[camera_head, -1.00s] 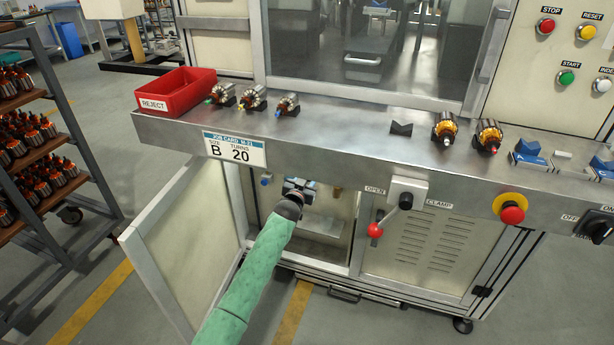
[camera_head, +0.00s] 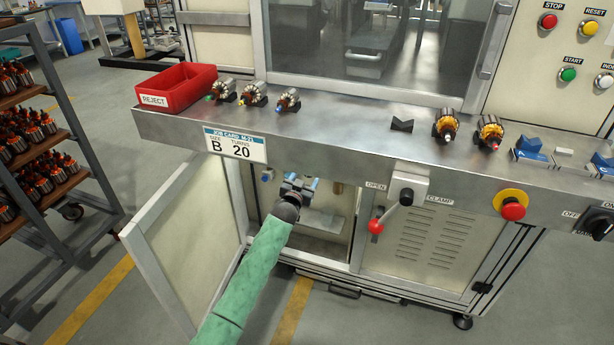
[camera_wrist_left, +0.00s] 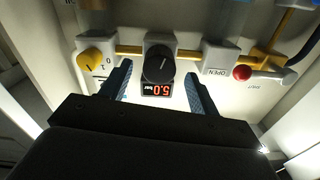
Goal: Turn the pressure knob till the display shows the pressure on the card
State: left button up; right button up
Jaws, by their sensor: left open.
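My left gripper (camera_head: 300,187) reaches into the open cabinet under the bench. In the left wrist view its two blue fingers (camera_wrist_left: 158,72) are open, one on each side of the black pressure knob (camera_wrist_left: 157,62), with visible gaps and nothing gripped. The knob sits on a grey block. A small display (camera_wrist_left: 158,89) beside it has red digits that seem to read 5.0 bar. The job card (camera_head: 235,146) on the bench front shows size B and turns 20; I see no pressure on it. My right gripper is not in view.
In the wrist view, a yellow knob (camera_wrist_left: 92,58) is left of the pressure knob and a red-tipped lever (camera_wrist_left: 243,73) right, along a yellow pipe. The open cabinet door (camera_head: 185,240) stands left of my arm. The clamp lever (camera_head: 376,226) is outside, to the right.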

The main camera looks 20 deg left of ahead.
pick_arm(q)
jog(key=s, duration=0.5)
jog(key=shift+s+a, duration=0.1)
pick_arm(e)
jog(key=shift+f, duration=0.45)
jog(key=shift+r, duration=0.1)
